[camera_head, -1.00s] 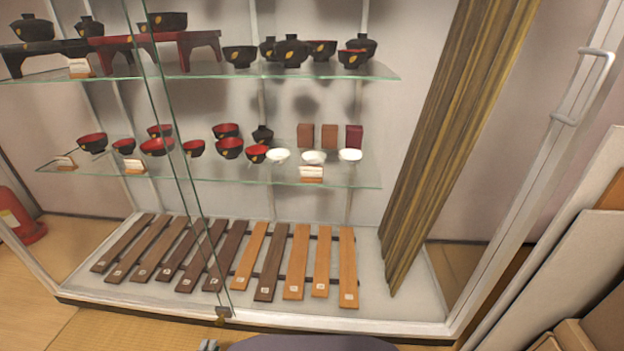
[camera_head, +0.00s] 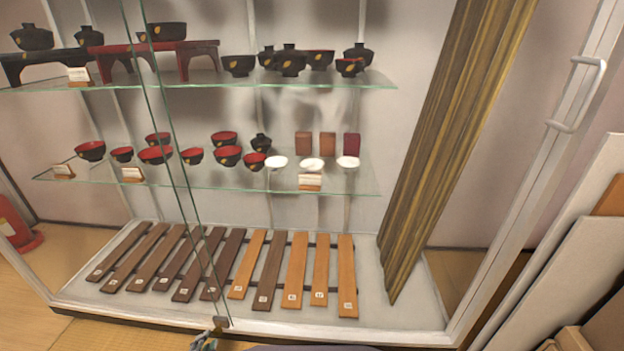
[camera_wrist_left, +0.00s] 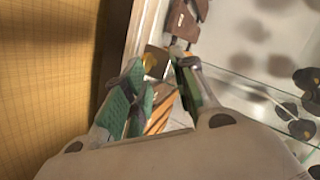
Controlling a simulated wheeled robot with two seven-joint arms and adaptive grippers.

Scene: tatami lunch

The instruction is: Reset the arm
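My left gripper (camera_head: 204,342) shows only as a small grey-green tip at the bottom edge of the head view, in front of the display cabinet's lower rail. In the left wrist view, the two green-padded fingers of the left gripper (camera_wrist_left: 160,72) stand apart with a gap between them. A small brown shape and orange-brown planks show through this gap, and I see nothing clearly held. My right gripper is in neither view.
A glass-fronted cabinet fills the head view. Its shelves hold black and red bowls (camera_head: 229,156), and wooden planks (camera_head: 296,270) lie on its floor. A door handle (camera_head: 587,95) and leaning boards (camera_head: 565,285) are at the right. Tatami floor (camera_wrist_left: 45,70) shows in the wrist view.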

